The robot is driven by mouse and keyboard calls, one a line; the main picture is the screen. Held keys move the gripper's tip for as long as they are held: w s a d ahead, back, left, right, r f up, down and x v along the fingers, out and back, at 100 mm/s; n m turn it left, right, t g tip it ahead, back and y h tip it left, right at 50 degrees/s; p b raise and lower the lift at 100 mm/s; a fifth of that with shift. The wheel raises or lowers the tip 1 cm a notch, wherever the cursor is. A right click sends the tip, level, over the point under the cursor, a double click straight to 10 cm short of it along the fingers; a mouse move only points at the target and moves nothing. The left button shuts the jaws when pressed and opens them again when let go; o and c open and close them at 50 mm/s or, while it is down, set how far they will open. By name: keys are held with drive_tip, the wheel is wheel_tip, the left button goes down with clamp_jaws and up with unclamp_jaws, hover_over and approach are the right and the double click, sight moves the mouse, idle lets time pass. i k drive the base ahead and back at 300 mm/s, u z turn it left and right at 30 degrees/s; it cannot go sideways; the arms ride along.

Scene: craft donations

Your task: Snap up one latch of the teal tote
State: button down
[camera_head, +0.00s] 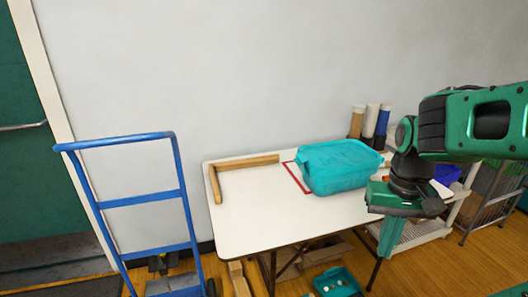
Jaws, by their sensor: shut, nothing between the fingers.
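The teal tote (340,168) sits on the right part of the white table (250,212), over part of a red outline on the tabletop. It looks closed, with a teal lid on top. Its latches are too small to make out. My gripper (386,250) is at the right, in front of the table's right end, with its fingers pointing down. It is shut and empty, apart from the tote. The arm hides some of what lies behind the tote's right side.
A wooden L-shaped piece (240,164) lies at the table's left rear. A blue hand truck (140,200) stands left of the table. Rolled tubes (370,122) stand behind the tote. A white shelf cart (425,232) is at the right. A small teal bin (337,284) lies below. The table's front left is clear.

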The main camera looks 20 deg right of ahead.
sight(300, 158)
drive_tip(key=z, duration=0.15)
drive_tip(key=i, duration=0.95)
drive_tip(key=z, duration=0.35)
